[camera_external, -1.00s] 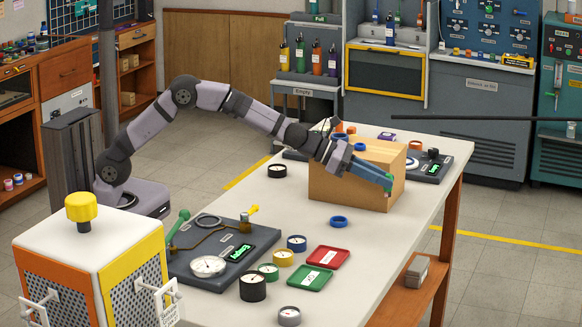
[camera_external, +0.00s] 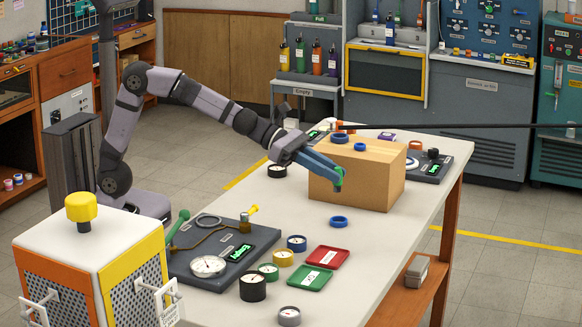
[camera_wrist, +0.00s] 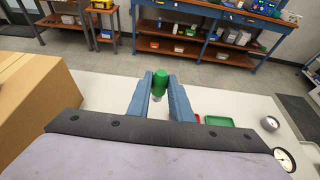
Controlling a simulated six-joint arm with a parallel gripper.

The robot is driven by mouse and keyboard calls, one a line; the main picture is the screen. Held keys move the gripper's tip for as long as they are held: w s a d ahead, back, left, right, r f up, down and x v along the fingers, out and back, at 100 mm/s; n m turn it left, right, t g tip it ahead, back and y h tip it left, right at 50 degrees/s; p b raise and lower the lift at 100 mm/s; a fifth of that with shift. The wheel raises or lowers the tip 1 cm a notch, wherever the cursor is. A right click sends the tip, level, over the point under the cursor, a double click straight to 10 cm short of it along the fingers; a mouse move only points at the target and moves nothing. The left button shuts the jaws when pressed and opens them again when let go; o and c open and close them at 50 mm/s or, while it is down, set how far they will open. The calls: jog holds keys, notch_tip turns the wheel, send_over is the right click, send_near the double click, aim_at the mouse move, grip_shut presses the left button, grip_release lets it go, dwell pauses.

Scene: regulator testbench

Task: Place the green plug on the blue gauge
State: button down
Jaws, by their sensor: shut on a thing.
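My gripper (camera_external: 336,170) is shut on the green plug (camera_external: 338,180), in front of the box in the external view. The plug also shows between the blue fingers in the wrist view (camera_wrist: 160,86), with a pale lower end. The blue gauge (camera_external: 297,243), a round blue body with a white face, sits on the table in the external view, below and left of my gripper. I cannot make it out in the wrist view.
A cardboard box (camera_external: 375,190) stands beside my gripper with blue rings on top. A dark rod (camera_external: 470,125) crosses behind.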

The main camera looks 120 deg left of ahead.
jog(key=s+d+f+m+h+b, duration=0.1)
jog(key=s+d+m+h+b, duration=0.1)
jog(key=s+d, duration=0.5)
jog(key=b, duration=0.5)
send_over(291, 237)
jog(key=shift+d+f, duration=0.1)
jog(key=shift+f, duration=4.9)
jog(key=shift+f, duration=0.2)
jog(key=c, duration=1.6)
grip_release()
jog(key=shift+r, duration=0.1)
